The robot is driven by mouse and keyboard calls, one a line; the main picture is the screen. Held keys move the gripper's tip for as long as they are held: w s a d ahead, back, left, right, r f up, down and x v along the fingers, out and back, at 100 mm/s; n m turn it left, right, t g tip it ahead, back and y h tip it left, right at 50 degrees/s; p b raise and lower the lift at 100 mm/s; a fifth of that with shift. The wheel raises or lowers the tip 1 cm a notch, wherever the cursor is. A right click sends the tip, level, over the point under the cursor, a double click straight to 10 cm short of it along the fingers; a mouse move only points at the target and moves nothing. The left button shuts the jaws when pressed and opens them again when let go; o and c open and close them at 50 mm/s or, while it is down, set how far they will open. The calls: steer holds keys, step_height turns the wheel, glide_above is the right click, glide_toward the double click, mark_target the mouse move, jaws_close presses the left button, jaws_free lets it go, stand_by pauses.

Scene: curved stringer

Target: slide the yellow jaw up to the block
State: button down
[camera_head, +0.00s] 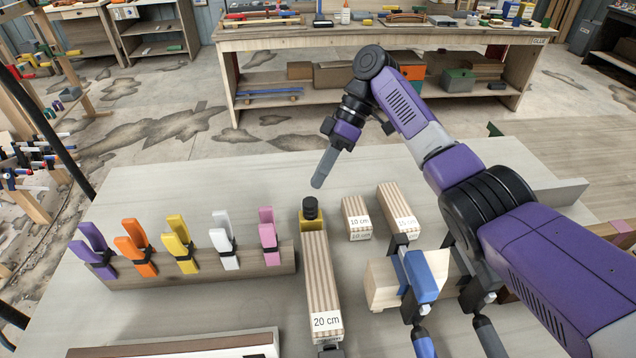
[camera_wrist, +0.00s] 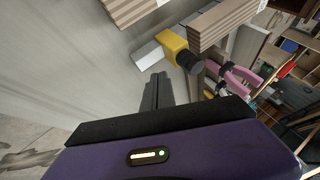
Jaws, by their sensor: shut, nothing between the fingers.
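The yellow jaw (camera_head: 316,219) with its black knob (camera_head: 310,206) stands at the far end of the long striped block (camera_head: 320,270) labelled 20 cm. In the wrist view the yellow jaw (camera_wrist: 171,42) lies close to the end of the striped block (camera_wrist: 222,24); I cannot tell whether they touch. My gripper (camera_head: 317,184) is shut and empty, above the table beyond the jaw, pointing down. In the wrist view its fingertips (camera_wrist: 157,78) are apart from the black knob (camera_wrist: 188,61). The block hides part of the jaw in the head view.
Striped blocks labelled 10 cm (camera_head: 357,218) and 15 cm (camera_head: 395,210) lie to the right. A wooden rail (camera_head: 200,268) with several coloured spring clamps is on the left. A blue clamp (camera_head: 425,275) grips wood at the right. The table beyond the jaw is clear.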

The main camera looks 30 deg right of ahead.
mark_target(316, 199)
steer(key=shift+s+a+r+p, duration=0.1)
steer(key=shift+s+a+p, duration=0.3)
steer(key=shift+s, duration=0.35)
steer(key=shift+s+a+r+p, duration=0.1)
steer(key=shift+s+a+p, duration=0.15)
steer(key=shift+s+a, duration=0.35)
steer(key=shift+s+d, duration=0.1)
steer(key=shift+s+a+r+p, duration=0.15)
steer(key=shift+s+a+p, duration=0.1)
steer(key=shift+s+p, duration=0.55)
steer(key=shift+s+a+p, duration=0.15)
steer(key=shift+s+p, duration=0.25)
steer(key=shift+s, duration=0.05)
steer(key=shift+w+f, duration=0.1)
steer(key=shift+f, duration=0.1)
steer(key=shift+w, duration=0.1)
